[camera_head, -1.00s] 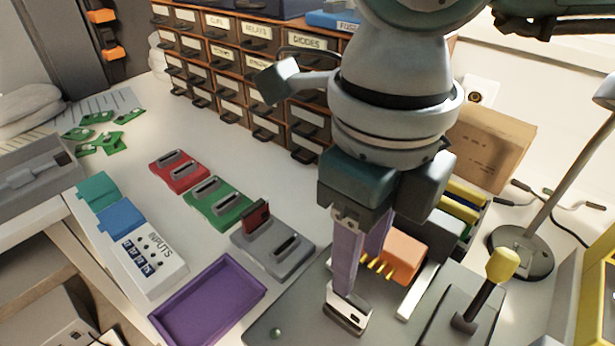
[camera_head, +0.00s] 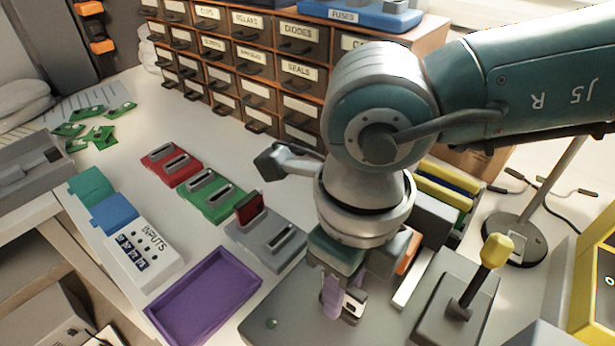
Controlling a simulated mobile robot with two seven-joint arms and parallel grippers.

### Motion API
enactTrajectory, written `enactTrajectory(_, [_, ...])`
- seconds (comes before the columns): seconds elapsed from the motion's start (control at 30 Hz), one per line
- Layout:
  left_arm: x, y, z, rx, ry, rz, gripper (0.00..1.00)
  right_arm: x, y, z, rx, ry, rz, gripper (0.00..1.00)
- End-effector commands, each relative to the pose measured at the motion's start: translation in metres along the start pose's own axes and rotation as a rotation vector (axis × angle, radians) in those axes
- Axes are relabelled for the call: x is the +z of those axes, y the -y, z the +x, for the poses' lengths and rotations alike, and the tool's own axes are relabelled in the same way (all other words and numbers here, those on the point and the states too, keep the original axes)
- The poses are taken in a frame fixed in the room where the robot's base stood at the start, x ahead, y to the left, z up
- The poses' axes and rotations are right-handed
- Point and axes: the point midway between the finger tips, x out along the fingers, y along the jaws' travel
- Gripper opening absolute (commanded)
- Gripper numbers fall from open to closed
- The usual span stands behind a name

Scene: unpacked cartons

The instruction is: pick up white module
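The white module (camera_head: 353,306), a small pale block with a dark slot, sits on the grey plate (camera_head: 290,325) at the lower middle of the head view. My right gripper (camera_head: 343,297) points down at it. One purple finger is just left of the module, and part of the other shows behind it. The fingers are apart, but whether they press on the module cannot be told. My arm and gripper body hide part of the module and the area behind it. My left gripper is out of view.
An empty purple tray (camera_head: 204,299), a grey socket block (camera_head: 266,240) and a white INPUTS box (camera_head: 145,258) lie to the left. A yellow-knobbed lever (camera_head: 496,250) and an orange block (camera_head: 408,252) stand close on the right. Labelled drawers (camera_head: 255,60) line the back.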

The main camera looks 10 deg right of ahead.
Motion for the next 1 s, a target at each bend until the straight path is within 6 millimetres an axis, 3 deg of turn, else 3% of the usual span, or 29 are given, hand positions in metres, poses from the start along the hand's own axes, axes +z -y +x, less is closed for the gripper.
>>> enactTrajectory(0.03, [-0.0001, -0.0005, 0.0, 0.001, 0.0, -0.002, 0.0, 0.0, 0.0, -0.0001, 0.0, 0.0, 0.0, 0.3])
enactTrajectory(0.3, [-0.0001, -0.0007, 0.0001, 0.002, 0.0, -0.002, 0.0, 0.0001, 0.0, -0.0003, 0.0, 0.0, 0.0, 0.0])
enactTrajectory(1.0, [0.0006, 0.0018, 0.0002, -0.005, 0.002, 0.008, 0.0, 0.0001, -0.0001, -0.0004, 0.001, 0.0, 0.0, 0.0])
